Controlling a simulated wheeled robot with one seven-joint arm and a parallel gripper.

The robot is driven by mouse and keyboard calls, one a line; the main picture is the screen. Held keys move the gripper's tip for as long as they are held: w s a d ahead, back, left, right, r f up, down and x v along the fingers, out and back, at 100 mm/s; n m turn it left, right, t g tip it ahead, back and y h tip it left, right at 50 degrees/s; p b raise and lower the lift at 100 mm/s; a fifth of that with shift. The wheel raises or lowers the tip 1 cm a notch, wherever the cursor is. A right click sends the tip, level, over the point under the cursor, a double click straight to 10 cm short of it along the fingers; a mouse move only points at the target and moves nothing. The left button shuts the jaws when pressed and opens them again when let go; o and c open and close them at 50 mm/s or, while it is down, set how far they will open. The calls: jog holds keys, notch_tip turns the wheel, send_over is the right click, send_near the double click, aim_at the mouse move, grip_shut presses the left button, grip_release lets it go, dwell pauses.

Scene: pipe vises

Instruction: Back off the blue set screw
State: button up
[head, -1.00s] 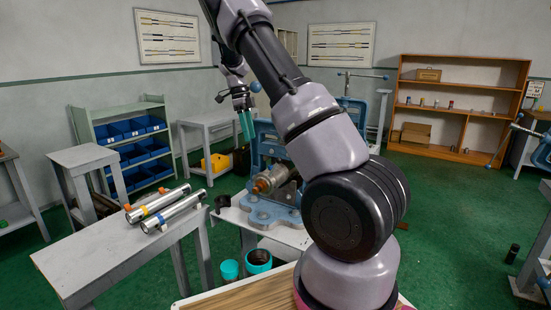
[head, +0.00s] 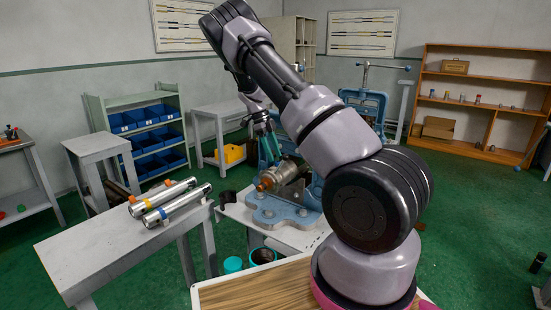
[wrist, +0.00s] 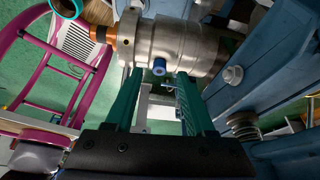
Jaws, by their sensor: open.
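The blue set screw (wrist: 159,66) sticks out of a steel cylindrical fitting (wrist: 165,42) in the wrist view. My gripper (wrist: 159,76) has its two teal fingers apart, one on each side of the screw, with a gap to it. Whether the fingertips touch the fitting I cannot tell. In the head view my gripper (head: 268,152) is just above the steel fitting (head: 278,174), which lies in a blue vise (head: 285,212). A copper-coloured end (wrist: 102,33) projects from the fitting at the left. The set screw cannot be made out in the head view.
Two steel pipes (head: 168,202) with coloured bands lie on the grey bench (head: 95,255) at left. Teal cups (head: 262,256) stand below the vise table's front. A blue vise frame part (wrist: 255,75) is close to the right of my fingers. A magenta frame (wrist: 62,50) shows at left.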

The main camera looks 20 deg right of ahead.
aim_at(277, 164)
jog(key=shift+x, duration=1.1)
grip_shut()
jog(key=shift+a+n, duration=0.1)
jog(key=shift+n, duration=0.3)
jog(key=shift+s+a+n+t+h, duration=0.15)
jog(key=shift+n+t+h, duration=0.3)
jog(key=shift+n, duration=0.9)
jog(key=shift+s+d+n+t+h, duration=0.1)
jog(key=shift+n+t+h, duration=0.3)
jog(key=shift+n, duration=0.95)
